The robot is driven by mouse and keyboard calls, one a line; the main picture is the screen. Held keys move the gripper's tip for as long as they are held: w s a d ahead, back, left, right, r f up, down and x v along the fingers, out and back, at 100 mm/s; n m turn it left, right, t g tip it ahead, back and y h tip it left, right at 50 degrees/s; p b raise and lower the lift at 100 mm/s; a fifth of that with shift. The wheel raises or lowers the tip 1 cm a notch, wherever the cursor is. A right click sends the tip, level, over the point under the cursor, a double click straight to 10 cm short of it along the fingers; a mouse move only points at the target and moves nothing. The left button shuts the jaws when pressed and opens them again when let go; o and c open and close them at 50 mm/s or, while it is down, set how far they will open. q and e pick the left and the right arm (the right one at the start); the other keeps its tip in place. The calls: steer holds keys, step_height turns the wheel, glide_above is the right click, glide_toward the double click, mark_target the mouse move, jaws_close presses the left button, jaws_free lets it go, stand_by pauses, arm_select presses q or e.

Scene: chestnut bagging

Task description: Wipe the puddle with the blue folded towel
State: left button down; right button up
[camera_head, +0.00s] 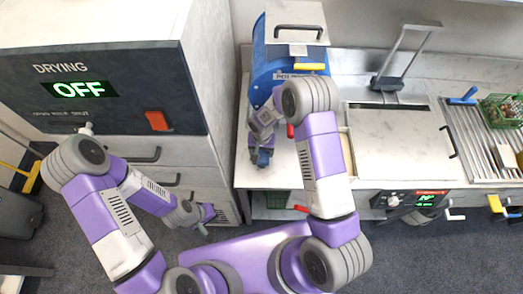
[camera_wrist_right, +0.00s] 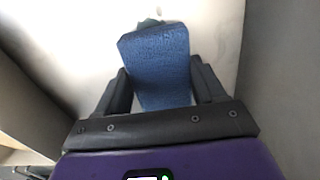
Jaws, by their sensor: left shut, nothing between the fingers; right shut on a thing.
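My right gripper (camera_head: 262,148) is shut on the blue folded towel (camera_wrist_right: 158,62), which sticks out between the fingers in the right wrist view. In the head view, the towel (camera_head: 262,158) shows as a small blue patch low over the pale counter. I cannot tell whether it touches the surface. No puddle is clearly visible. A small grey-green patch (camera_wrist_right: 148,23) shows just past the towel's far end, and I cannot tell what it is. My left gripper (camera_head: 207,214) is shut and empty, low in front of the drawers.
A blue machine (camera_head: 262,72) stands on the counter (camera_head: 252,178) behind my right arm. A drying cabinet (camera_head: 110,75) reading OFF is at left. A steel lidded unit (camera_head: 397,140) and a green basket (camera_head: 500,110) are at right. Counter left of the towel is bare.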

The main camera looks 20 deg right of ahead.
mark_target(261, 161)
steer(key=shift+f+b, duration=0.7)
steer(key=shift+f, duration=0.15)
steer(key=shift+s, duration=0.1)
steer(key=shift+s+a+r, duration=0.1)
steer(key=shift+s+a, duration=0.15)
steer(key=shift+s, duration=0.6)
steer(key=shift+s+a+r, duration=0.1)
steer(key=shift+s+a, duration=0.15)
steer(key=shift+s, duration=0.55)
steer(key=shift+s+a+f+b, duration=0.15)
steer(key=shift+s+b, duration=0.15)
steer(key=shift+s, duration=0.3)
steer(key=shift+s+a+b, duration=0.2)
steer(key=shift+s+b, duration=0.1)
steer(key=shift+s, duration=0.25)
steer(key=shift+s+a+f+b, duration=0.15)
steer(key=shift+s+b, duration=0.15)
steer(key=shift+s, duration=0.3)
steer(key=shift+r, duration=0.1)
steer(key=shift+w+d+b, duration=0.3)
steer(key=shift+w, duration=0.65)
steer(key=shift+w+d+b, duration=0.3)
steer(key=shift+w, duration=0.65)
steer(key=shift+w+d+b, duration=0.2)
steer(key=shift+w+d, duration=0.05)
steer(key=shift+w, duration=0.55)
steer(key=shift+w+d+b, duration=0.15)
steer(key=shift+w+d, duration=0.05)
steer(key=shift+w, duration=0.6)
